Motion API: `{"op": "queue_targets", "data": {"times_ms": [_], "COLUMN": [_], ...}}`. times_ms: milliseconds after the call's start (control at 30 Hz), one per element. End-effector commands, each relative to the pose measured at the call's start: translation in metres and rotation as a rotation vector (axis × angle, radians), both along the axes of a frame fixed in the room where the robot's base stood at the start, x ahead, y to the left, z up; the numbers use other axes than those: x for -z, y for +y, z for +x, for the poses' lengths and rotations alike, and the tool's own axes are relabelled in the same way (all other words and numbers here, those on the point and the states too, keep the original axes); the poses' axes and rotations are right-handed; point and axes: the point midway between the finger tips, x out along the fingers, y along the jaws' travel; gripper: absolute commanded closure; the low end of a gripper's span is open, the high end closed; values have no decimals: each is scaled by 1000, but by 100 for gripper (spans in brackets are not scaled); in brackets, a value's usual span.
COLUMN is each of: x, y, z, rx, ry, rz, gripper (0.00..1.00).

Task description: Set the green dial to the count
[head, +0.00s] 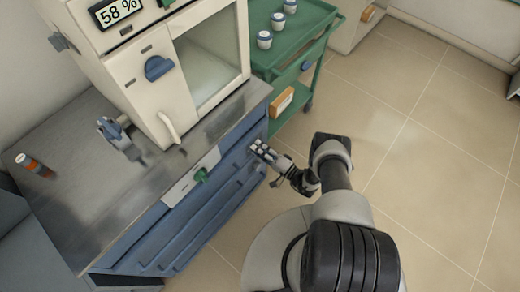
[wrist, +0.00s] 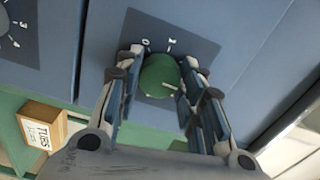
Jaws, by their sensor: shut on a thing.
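The green dial (wrist: 158,76) sits on a dark plate (wrist: 196,47) on a blue panel in the wrist view. The numerals 0 and 1 show above it; the rest of its scale is hidden by my fingers. A white mark shows on the dial's lower right. My gripper (wrist: 162,60) is shut on the dial, one finger on each side. In the head view my gripper (head: 262,150) is at the front of the blue bench, and I cannot make out this dial there. Three white cups with blue tops, the nearest (head: 264,40), stand on the green cart (head: 312,30).
A second dial plate (wrist: 22,32) with white numerals is at left in the wrist view. A box labelled TUBS (wrist: 42,125) sits nearby. A furnace (head: 150,80) with a 58 % display stands on the bench. A green knob (head: 201,175) is on a white panel.

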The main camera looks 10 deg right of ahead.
Motion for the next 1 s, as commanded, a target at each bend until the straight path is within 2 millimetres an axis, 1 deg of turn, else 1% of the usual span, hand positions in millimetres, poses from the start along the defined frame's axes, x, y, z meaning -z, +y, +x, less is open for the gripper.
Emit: {"op": "queue_targets", "data": {"times_ms": [300,667,700,900,1000], "x": [0,0,0,0,0], "y": [0,0,0,0,0], "z": [0,0,0,0,0], "rx": [0,1,1,0,0], "ry": [-34,-35,-35,-35,-34], "rz": [-47,-48,-48,-48,-47], "gripper": [88,88,62,49,44]}}
